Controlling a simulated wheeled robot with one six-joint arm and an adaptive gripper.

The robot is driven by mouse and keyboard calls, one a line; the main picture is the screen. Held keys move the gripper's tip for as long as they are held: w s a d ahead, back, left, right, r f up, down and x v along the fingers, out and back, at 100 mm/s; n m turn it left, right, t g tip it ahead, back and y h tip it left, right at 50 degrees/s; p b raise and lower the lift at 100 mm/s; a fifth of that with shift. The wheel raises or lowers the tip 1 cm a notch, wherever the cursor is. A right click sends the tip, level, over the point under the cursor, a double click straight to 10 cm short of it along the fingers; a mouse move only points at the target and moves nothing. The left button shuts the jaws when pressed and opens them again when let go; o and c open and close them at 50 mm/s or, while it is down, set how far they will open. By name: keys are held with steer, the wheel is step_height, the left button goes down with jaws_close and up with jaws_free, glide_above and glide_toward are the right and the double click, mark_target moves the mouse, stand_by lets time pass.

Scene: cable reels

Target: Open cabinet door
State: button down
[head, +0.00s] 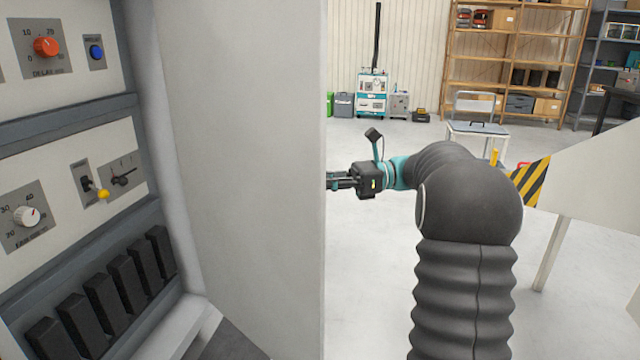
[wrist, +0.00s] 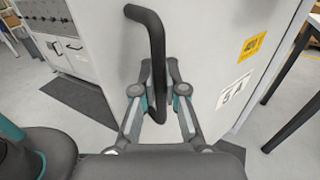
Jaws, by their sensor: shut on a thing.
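The cabinet door (head: 245,150) stands swung open as a tall light grey panel beside the cabinet's control panels (head: 70,170). Its outer face (wrist: 205,50) fills the middle of the wrist view and carries a yellow label and a "5A" label. The dark door handle (wrist: 156,50) is a bent bar on that face. My gripper (wrist: 158,88) is shut on the lower part of the handle, one finger on each side. In the head view my gripper (head: 332,181) is at the door's right edge, with its fingertips and the handle hidden behind the door.
Knobs, a toggle and several black blocks show inside the cabinet. A striped yellow-black barrier piece (head: 530,181) is right of my arm. Shelving (head: 510,60), a cart (head: 478,128) and machines (head: 372,95) stand far back. The floor (head: 375,270) between is clear.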

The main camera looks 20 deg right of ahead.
steer(key=shift+d, duration=0.15)
steer(key=c, duration=1.2)
jaws_free()
steer(key=shift+d, duration=0.1)
